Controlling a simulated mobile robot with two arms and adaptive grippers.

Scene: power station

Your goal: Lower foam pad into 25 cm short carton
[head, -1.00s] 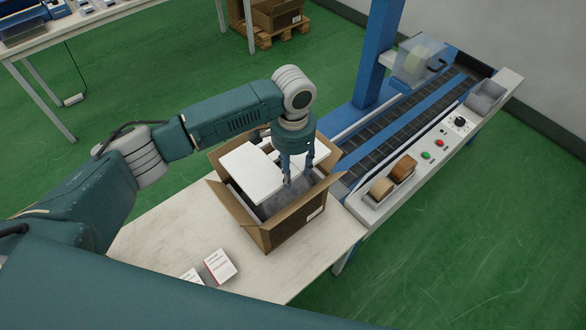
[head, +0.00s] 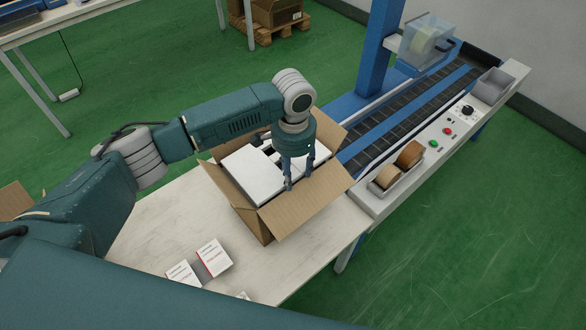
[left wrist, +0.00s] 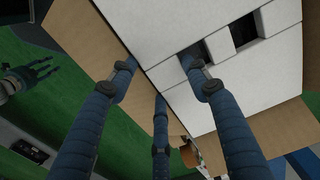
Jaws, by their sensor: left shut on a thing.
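The white foam pad (head: 253,178), with dark slots cut in it, lies across the opening of the brown carton (head: 257,223), its surface near the rim and framed by the spread flaps. My left gripper (head: 300,184) points down from above and is shut on the pad's near right part. In the left wrist view the pad (left wrist: 190,30) fills the upper right, with a finger through a slot and others at its edge. The carton's inside is hidden under the pad. My right gripper (left wrist: 32,80) shows small at the left wrist view's left edge, fingers apart and apparently empty.
A conveyor machine (head: 420,110) with a blue post and tape rolls (head: 398,167) stands close on the right. Another table (head: 60,20) is at the far left.

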